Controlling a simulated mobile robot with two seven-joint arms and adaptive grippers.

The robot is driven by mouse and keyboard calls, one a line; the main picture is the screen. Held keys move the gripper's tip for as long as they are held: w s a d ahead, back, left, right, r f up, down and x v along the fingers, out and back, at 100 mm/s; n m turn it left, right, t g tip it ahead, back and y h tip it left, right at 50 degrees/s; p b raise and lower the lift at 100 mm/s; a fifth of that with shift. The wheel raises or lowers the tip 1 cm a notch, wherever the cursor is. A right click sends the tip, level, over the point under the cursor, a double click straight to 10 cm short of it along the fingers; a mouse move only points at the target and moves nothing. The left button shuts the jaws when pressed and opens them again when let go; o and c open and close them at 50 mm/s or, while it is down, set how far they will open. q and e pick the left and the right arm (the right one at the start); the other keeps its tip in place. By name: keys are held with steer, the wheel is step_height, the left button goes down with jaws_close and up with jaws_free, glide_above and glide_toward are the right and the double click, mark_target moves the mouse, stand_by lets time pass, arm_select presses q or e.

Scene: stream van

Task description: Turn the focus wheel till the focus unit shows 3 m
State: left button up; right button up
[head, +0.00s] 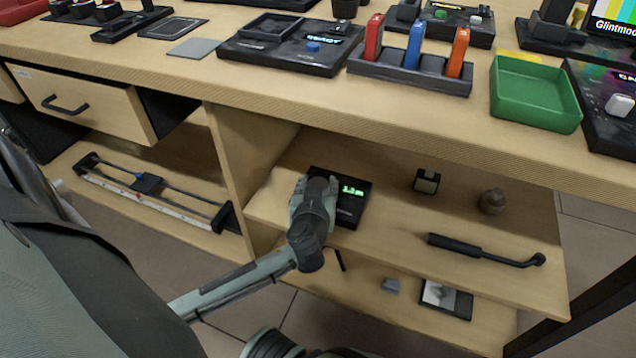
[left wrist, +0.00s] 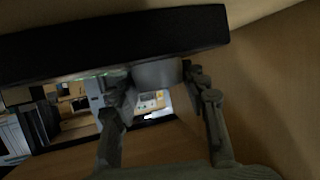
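The focus unit (head: 350,212) is a black box on the upper shelf under the counter. Its small green display (head: 353,190) seems to read about 1.2 m; the digits are small. My left gripper (head: 318,188) is at the unit's left part and covers it in the head view, so the wheel is hidden there. In the left wrist view the unit is a dark slab (left wrist: 120,45) across the top. A grey rounded piece, seemingly the focus wheel (left wrist: 157,75), sits between my left fingertips, which appear closed against its sides.
The counter edge (head: 330,100) overhangs above. A wooden divider (head: 228,165) stands to the left.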

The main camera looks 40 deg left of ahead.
arm_select(q)
steer(key=o, duration=0.3)
steer(key=v, duration=1.2)
steer(key=shift+s+a, duration=0.1)
